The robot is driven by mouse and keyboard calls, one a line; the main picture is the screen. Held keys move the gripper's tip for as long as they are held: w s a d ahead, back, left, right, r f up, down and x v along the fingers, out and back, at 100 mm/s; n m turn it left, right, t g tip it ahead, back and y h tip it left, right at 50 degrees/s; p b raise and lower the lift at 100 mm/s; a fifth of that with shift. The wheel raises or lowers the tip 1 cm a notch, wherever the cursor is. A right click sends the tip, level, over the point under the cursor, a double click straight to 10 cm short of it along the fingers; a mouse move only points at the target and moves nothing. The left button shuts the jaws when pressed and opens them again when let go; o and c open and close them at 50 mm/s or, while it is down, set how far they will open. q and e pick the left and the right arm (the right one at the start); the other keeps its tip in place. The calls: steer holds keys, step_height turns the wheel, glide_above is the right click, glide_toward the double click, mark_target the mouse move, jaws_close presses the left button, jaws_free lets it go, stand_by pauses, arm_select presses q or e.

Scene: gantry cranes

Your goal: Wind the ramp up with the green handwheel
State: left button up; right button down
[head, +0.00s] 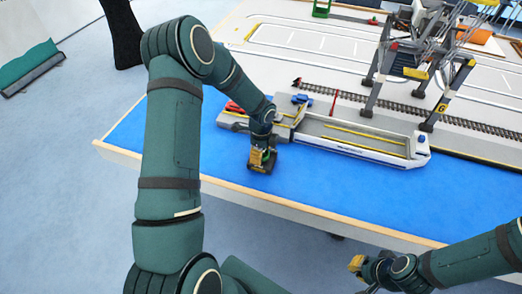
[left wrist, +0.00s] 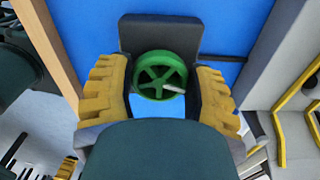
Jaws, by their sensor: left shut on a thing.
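The green handwheel (left wrist: 160,74) is spoked, with a small pale handle, and sits on a dark block (left wrist: 160,32) over the blue surface. My left gripper (head: 262,160) is shut on the handwheel, one yellow finger on each side in the left wrist view (left wrist: 161,90). In the head view the gripper hides most of the wheel. The grey ship (head: 372,153) lies just beyond it. I cannot make out clearly which part is the ramp. My right gripper (head: 357,266) is low at the right, away from the table; its opening is unclear.
The blue table area (head: 330,195) in front of the ship is clear, with a wooden edge (head: 330,226). A red car (head: 233,106) and a blue car (head: 301,99) are near the ship's left end. A gantry crane (head: 442,97) stands behind on rails.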

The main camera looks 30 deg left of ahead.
arm_select(q)
steer(key=shift+m+p, duration=0.85)
steer(key=shift+m, duration=1.35)
steer(key=o, duration=1.2)
step_height(320, 180, up, 12)
